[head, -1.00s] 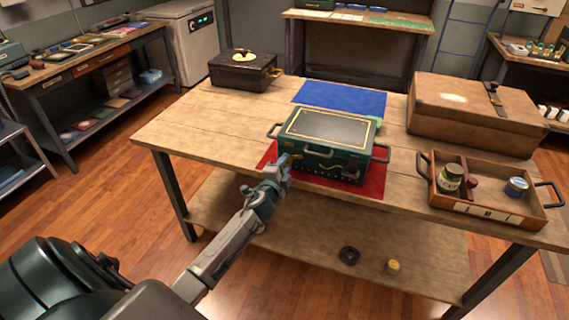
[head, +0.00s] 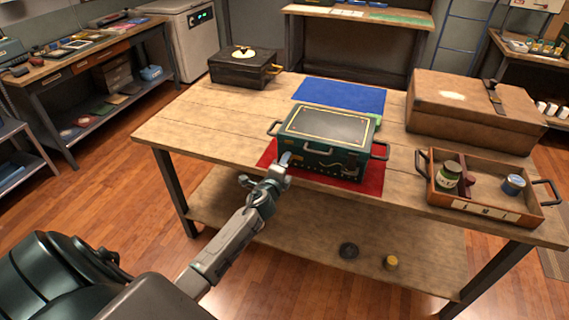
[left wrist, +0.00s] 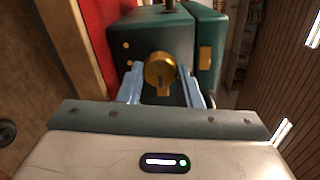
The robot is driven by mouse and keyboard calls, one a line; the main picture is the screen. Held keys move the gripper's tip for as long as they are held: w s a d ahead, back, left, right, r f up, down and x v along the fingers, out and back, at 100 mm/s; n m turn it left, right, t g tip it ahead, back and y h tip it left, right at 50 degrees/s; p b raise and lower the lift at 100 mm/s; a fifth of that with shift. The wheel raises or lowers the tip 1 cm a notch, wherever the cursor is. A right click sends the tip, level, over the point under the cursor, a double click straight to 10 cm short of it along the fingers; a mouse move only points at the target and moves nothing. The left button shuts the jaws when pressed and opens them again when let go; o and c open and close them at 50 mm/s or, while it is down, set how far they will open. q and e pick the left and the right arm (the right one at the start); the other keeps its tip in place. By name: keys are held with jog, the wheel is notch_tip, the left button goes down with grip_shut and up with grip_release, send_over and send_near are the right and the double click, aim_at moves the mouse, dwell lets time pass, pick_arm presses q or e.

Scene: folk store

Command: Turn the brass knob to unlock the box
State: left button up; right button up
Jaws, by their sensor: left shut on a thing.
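A dark green box (head: 340,129) with gold trim and dark handles stands on a red mat (head: 372,183) at the table's front edge. In the left wrist view the box front (left wrist: 155,32) bears a round brass knob (left wrist: 160,71) with a slot. My left gripper (head: 285,160) is at the left part of the box front, with its fingers on both sides of the knob (left wrist: 160,84), shut on it. In the head view the gripper hides the knob. My right gripper is not in view.
A brown case (head: 472,112) and a wooden tray (head: 487,207) with jars stand to the right. A black box (head: 243,68) is at the back left, and a blue mat (head: 340,95) lies behind the green box. The table's left part is clear.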

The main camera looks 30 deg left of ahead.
pick_arm(q)
jog(key=shift+f, duration=0.1)
jog(key=o, duration=1)
jog(key=b+v, duration=0.1)
jog(key=v, duration=0.9)
jog(key=shift+s+d+b, duration=0.1)
jog(key=shift+s+b, duration=0.25)
jog(key=shift+s, duration=0.05)
